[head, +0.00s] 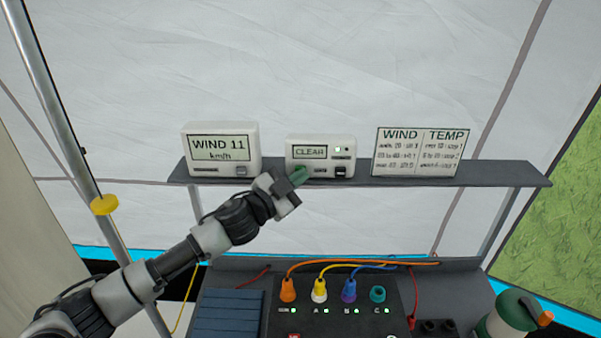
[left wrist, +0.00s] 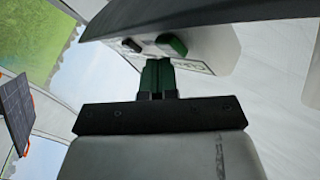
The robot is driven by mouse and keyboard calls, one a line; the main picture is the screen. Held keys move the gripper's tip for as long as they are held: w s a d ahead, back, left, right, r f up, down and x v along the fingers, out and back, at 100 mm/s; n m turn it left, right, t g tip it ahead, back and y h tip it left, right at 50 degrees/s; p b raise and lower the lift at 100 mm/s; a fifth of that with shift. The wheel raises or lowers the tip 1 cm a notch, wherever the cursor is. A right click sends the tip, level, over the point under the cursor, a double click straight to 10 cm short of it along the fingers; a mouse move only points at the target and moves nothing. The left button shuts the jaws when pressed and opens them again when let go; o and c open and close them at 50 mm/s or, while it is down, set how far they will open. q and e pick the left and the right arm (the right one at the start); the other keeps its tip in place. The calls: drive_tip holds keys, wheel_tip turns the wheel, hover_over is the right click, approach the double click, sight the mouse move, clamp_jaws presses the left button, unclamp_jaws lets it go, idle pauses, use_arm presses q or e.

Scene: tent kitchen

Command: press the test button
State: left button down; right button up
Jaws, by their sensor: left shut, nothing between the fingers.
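A small white box with a display reading CLEAR (head: 311,152) stands on the grey shelf. Its front has a dark button (head: 340,171) at lower right. In the left wrist view, the dark button (left wrist: 131,45) and a green button (left wrist: 172,43) show on the box's face, seen upside down. I cannot read a test label on either. My left gripper (head: 298,176) is shut and empty, with green fingertips at the lower left of the box's front. In the wrist view the fingertips (left wrist: 157,68) point at the face near the green button; contact is unclear. My right gripper is out of view.
A WIND 11 km/h box (head: 220,150) stands left on the shelf (head: 505,175), and a WIND/TEMP chart (head: 420,152) stands right. Below are a black panel with coloured plugs (head: 348,290), a blue slatted pad (head: 228,313) and a green-white container (head: 508,318). A tent pole (head: 70,130) rises left.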

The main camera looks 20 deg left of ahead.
use_arm(q)
drive_tip(key=shift+w+a, duration=0.1)
drive_tip(key=shift+w, duration=0.1)
idle(0.5)
drive_tip(key=shift+s+d, duration=0.25)
drive_tip(key=shift+s, duration=0.6)
drive_tip(key=s, duration=0.2)
drive_tip(key=s+d+p, duration=0.1)
drive_tip(key=s, duration=0.1)
drive_tip(key=shift+s+d, duration=0.2)
drive_tip(key=shift+s, duration=0.2)
drive_tip(key=shift+f, duration=0.1)
